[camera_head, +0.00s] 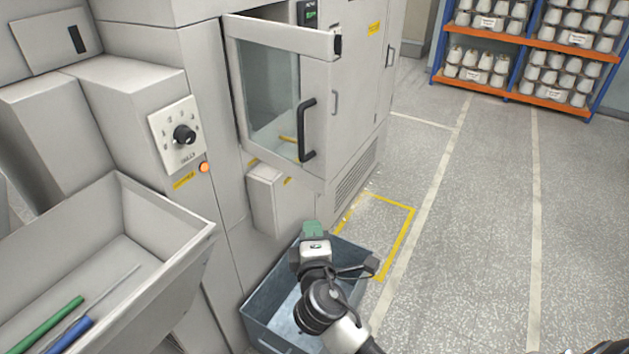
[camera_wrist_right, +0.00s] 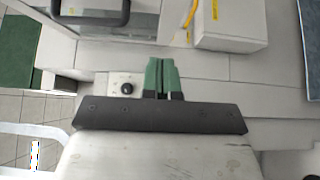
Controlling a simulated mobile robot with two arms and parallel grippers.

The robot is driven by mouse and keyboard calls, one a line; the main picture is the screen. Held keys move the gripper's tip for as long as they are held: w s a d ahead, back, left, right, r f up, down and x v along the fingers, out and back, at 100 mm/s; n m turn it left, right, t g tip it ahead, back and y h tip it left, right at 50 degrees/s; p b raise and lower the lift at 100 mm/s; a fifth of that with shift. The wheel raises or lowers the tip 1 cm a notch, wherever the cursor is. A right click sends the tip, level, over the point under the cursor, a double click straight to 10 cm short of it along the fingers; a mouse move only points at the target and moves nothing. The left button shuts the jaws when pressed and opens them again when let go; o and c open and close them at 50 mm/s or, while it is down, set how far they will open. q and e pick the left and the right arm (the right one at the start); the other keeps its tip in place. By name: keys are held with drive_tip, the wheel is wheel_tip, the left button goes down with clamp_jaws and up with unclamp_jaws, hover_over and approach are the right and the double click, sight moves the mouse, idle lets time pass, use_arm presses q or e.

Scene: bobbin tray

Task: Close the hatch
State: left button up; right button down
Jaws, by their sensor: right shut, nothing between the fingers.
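The hatch is a grey-framed door with a glass pane (camera_head: 272,95) and a black bar handle (camera_head: 307,130). In the head view it stands open, swung out from the grey machine. The handle also shows at the top left of the right wrist view (camera_wrist_right: 90,20). My right gripper (camera_head: 314,229) has green fingertips, which also show in the wrist view (camera_wrist_right: 161,74). They are together and empty. The gripper is below the hatch in the head view, apart from the handle, over the blue-grey bin. My left gripper is not in view.
A blue-grey bin (camera_head: 262,308) stands on the floor under my right arm. A grey box (camera_head: 277,200) juts out below the hatch. A knob panel (camera_head: 176,136) and a trough (camera_head: 178,212) are at left. Bobbin shelves (camera_head: 555,46) stand far right; the floor between is clear.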

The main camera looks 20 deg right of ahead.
drive_tip(key=p, duration=0.4)
approach(320, 179)
drive_tip(key=w+a, duration=0.2)
drive_tip(key=w, duration=0.3)
drive_tip(key=d, duration=0.3)
drive_tip(key=shift+w+r+p, duration=0.15)
drive_tip(key=shift+w+p, duration=0.2)
drive_tip(key=shift+p, duration=0.05)
drive_tip(key=shift+w+d, duration=0.15)
drive_tip(key=shift+d, duration=0.4)
drive_tip(key=shift+a, duration=0.1)
drive_tip(key=shift+w, duration=0.1)
